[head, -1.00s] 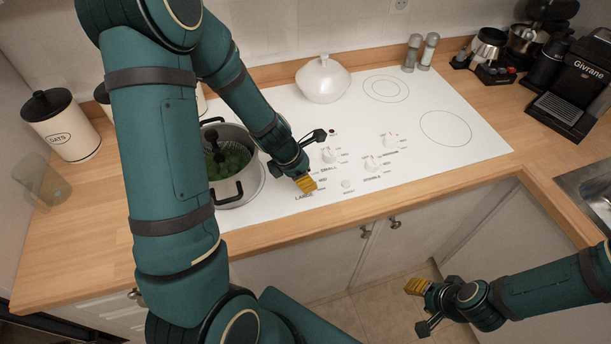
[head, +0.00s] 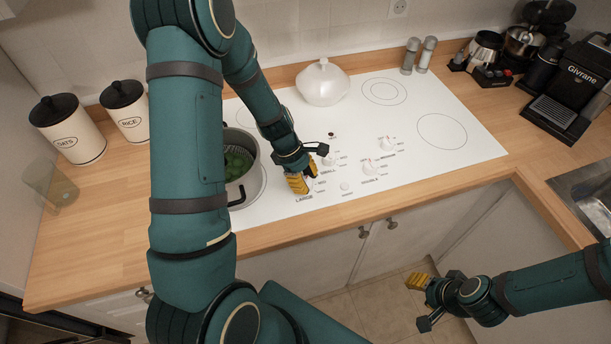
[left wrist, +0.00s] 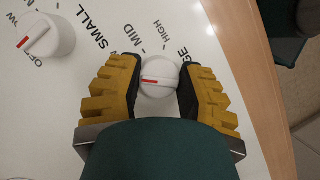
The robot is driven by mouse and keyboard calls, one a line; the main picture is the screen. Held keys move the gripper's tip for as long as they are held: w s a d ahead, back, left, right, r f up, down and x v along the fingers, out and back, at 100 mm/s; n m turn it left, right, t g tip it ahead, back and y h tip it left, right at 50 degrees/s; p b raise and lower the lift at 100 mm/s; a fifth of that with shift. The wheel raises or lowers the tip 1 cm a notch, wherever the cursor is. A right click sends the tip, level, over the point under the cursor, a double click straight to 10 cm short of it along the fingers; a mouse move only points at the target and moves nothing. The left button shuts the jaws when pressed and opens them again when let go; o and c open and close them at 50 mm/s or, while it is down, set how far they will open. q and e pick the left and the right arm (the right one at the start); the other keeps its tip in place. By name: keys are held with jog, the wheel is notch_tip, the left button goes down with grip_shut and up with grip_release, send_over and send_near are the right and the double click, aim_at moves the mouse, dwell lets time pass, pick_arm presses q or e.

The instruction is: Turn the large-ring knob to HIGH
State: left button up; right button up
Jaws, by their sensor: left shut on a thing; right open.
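The large-ring knob (left wrist: 158,76) is white with a red mark, in the left wrist view. It sits between the two yellow-and-black fingers of my left gripper (left wrist: 157,85), which is shut on it. The red mark points left in that view, just below the word MID; HIGH is printed above the knob. The word LARGE is partly hidden there. In the head view my left gripper (head: 300,182) is at the front-left of the white cooktop (head: 400,119), by the LARGE label, and hides the knob. My right gripper (head: 424,302) is open and empty, in front of the cabinets.
A pot (head: 243,193) with green food stands left of my left gripper, partly behind my arm. Other knobs (head: 371,168) lie to the right. A white lidded dish (head: 322,83) is at the back. A coffee machine (head: 573,90) stands at the far right.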

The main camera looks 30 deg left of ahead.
pick_arm(q)
jog(key=m+g, duration=0.1)
jog(key=m, duration=0.2)
jog(key=shift+f+m+p, duration=0.1)
jog(key=shift+m+p, duration=0.3)
jog(key=m+g, duration=0.1)
jog(key=m, duration=0.1)
jog(key=m+g, duration=0.1)
jog(key=m, duration=0.1)
jog(key=shift+d+m+y, duration=0.1)
jog(key=shift+m+y, duration=0.2)
jog(key=m, duration=0.2)
jog(key=m+g+y, duration=0.1)
jog(key=m, duration=0.2)
jog(key=shift+s+g+y, duration=0.1)
jog(key=shift+g+y, duration=0.2)
jog(key=m+y, duration=0.1)
jog(key=m, duration=0.4)
jog(key=shift+g+y, duration=0.3)
jog(key=shift+y, duration=0.1)
jog(key=shift+m, duration=0.4)
jog(key=o, duration=1.2)
